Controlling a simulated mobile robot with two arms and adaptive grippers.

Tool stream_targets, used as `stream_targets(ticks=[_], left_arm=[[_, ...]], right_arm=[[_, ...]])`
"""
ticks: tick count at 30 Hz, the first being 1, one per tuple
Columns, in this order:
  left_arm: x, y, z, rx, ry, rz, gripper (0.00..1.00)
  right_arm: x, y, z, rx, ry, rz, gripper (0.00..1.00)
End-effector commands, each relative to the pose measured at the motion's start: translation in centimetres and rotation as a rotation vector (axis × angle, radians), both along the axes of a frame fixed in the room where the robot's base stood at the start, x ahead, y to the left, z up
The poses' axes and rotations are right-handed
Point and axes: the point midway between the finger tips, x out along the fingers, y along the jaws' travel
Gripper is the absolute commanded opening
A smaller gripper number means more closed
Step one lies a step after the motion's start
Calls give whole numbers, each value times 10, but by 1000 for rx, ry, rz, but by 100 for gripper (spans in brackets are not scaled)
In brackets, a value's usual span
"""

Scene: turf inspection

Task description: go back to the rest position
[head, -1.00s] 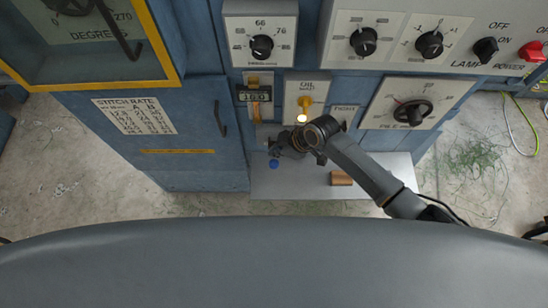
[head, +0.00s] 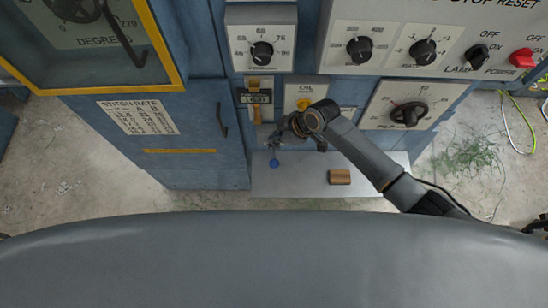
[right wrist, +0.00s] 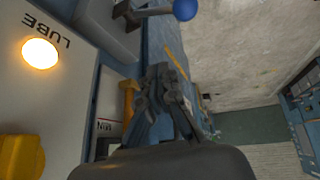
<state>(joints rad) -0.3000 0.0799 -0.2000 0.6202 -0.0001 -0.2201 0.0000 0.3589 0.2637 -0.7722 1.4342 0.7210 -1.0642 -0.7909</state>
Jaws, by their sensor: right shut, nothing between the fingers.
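My right gripper (head: 279,138) is shut and empty in front of the blue machine, above the grey shelf (head: 300,184). In the right wrist view its dark fingers (right wrist: 160,85) are together, with nothing between them. A blue ball knob (head: 274,162) is just below the gripper in the head view; it also shows at the top of the right wrist view (right wrist: 186,10). A lit lamp (right wrist: 40,54) marked LUBE is left of the fingers in the wrist view. My left gripper is not in view.
A yellow oil knob (head: 304,103) is just above my right wrist. A pile dial (head: 409,114) and a red power switch (head: 522,58) are to the right. A brown block (head: 340,177) lies on the shelf.

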Motion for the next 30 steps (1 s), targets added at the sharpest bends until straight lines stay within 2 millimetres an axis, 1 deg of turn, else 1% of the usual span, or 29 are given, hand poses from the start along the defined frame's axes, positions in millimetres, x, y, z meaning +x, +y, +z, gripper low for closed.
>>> stream_targets(ticks=[18,20,21,23,26,27,29,30], left_arm=[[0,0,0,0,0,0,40],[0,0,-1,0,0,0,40],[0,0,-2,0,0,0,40],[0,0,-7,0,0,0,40],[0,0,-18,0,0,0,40],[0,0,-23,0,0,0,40],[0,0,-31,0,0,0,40],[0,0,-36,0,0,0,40]], right_arm=[[0,0,0,0,0,0,0],[0,-1,-3,0,2,-6,0],[0,-3,-8,-1,6,-19,0],[-1,-9,-23,-3,20,-61,0],[-6,-30,-71,-12,56,-194,0],[-11,-41,-95,-17,74,-263,0],[-22,-61,-134,-30,101,-372,0],[-33,-75,-161,-40,119,-444,0]])
